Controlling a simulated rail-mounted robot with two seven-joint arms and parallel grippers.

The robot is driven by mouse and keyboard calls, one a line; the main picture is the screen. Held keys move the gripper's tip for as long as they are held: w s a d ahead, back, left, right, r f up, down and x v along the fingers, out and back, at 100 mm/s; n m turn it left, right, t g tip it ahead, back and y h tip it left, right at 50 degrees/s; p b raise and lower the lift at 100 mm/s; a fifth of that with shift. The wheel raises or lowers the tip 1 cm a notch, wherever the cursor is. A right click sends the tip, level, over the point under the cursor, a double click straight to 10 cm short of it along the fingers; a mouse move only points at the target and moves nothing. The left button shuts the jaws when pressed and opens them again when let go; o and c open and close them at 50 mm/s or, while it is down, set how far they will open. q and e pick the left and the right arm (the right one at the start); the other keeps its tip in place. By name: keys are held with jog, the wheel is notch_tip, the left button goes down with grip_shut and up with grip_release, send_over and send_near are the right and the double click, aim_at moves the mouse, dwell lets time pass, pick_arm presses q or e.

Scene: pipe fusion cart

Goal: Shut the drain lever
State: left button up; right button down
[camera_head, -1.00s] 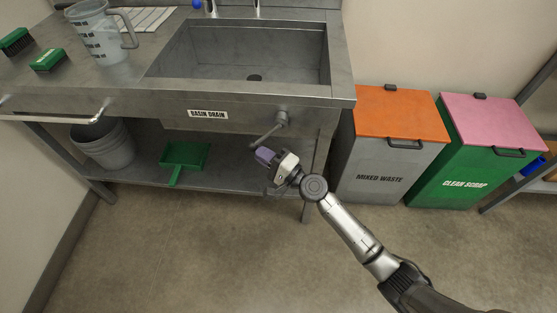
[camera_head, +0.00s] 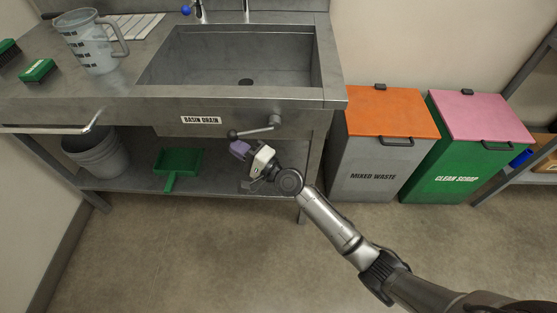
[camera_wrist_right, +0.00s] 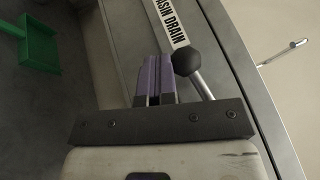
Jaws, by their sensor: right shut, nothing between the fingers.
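The drain lever (camera_head: 254,130) is a grey metal rod on a round pivot at the basin's front panel, right of the "BASIN DRAIN" label (camera_head: 201,120). It points left, almost level, its free end slightly lower. Its dark ball knob shows in the right wrist view (camera_wrist_right: 187,61). My right gripper (camera_head: 237,148) has purple fingers, shut and empty, just below the knob. In the right wrist view the fingers (camera_wrist_right: 155,82) are close beside the knob; I cannot tell whether they touch. My left gripper is out of view.
The steel basin (camera_head: 240,55) is above the lever. A bucket (camera_head: 97,153) and a green dustpan (camera_head: 178,165) are on the lower shelf. An orange-lidded bin (camera_head: 380,160) and a pink-lidded bin (camera_head: 470,150) stand at right. The floor in front is clear.

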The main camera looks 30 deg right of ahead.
jog(key=shift+r+m+t+b, duration=0.3)
jog(key=shift+r+t+b, duration=0.1)
jog(key=shift+r, duration=0.35)
jog(key=shift+w+r, duration=0.1)
jog(key=shift+a+r, duration=0.15)
jog(key=shift+r, duration=0.1)
dwell(0.6)
jog(key=s+f+b, duration=0.8)
jog(key=f, duration=0.4)
jog(key=shift+a, duration=0.15)
